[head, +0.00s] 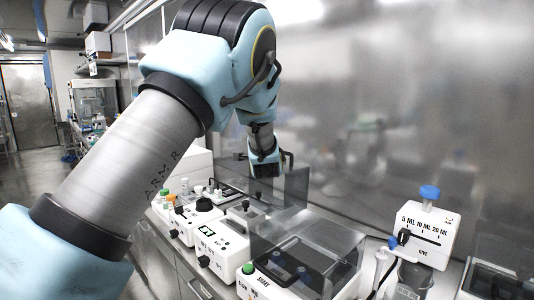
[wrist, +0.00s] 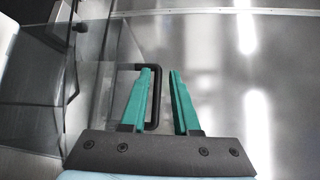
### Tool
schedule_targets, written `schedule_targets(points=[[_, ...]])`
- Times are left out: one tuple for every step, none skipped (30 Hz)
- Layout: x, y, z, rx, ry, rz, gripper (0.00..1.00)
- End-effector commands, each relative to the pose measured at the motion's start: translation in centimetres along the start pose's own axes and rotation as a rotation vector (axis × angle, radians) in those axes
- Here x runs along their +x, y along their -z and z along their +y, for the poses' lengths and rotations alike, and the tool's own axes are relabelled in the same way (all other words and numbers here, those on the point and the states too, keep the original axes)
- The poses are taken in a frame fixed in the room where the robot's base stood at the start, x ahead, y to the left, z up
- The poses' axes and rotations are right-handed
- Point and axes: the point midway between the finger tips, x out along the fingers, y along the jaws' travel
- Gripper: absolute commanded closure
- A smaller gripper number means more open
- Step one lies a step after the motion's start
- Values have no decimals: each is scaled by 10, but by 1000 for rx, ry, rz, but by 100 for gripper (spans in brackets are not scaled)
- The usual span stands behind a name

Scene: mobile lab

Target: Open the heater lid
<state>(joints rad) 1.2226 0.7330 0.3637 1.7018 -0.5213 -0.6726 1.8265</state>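A clear lid with a black loop handle (wrist: 155,110) shows in the wrist view. Its clear panels (wrist: 90,60) fill the left side. My gripper (wrist: 162,72) has its two green fingers apart. The handle's long bar lies between them in the picture, close to the left finger; I cannot tell whether they touch. In the head view, my gripper (head: 266,168) is beside an upright clear panel (head: 294,188), above the back of the bench. Its fingers are mostly hidden there. I cannot clearly tell which device the panel belongs to.
A white device with a clear cover (head: 325,240) stands in front. Other white devices (head: 222,240) line the bench to its left. A dispenser with a blue cap (head: 428,225) and a clear beaker (head: 412,280) stand right. A metal wall (head: 420,90) closes the back.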

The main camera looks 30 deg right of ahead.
Motion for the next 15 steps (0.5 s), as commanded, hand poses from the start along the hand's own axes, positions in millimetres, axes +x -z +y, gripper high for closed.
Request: schedule_targets(points=[[-3,1,1,0,0,1,71],[-6,1,1,0,0,1,71],[-10,1,1,0,0,1,71],[-14,1,1,-1,1,1,71],[-20,1,2,-1,0,1,71],[-27,2,2,-2,1,2,71],[-33,2,2,-2,1,2,71],[-39,2,2,-2,1,2,71],[-48,2,3,-2,1,2,71],[-54,1,3,-2,1,2,71],[-60,2,3,-2,0,3,71],[-68,2,2,-2,1,3,71],[-73,2,2,-2,1,3,71],[-78,2,2,-2,1,3,71],[-85,1,2,-2,1,2,71]])
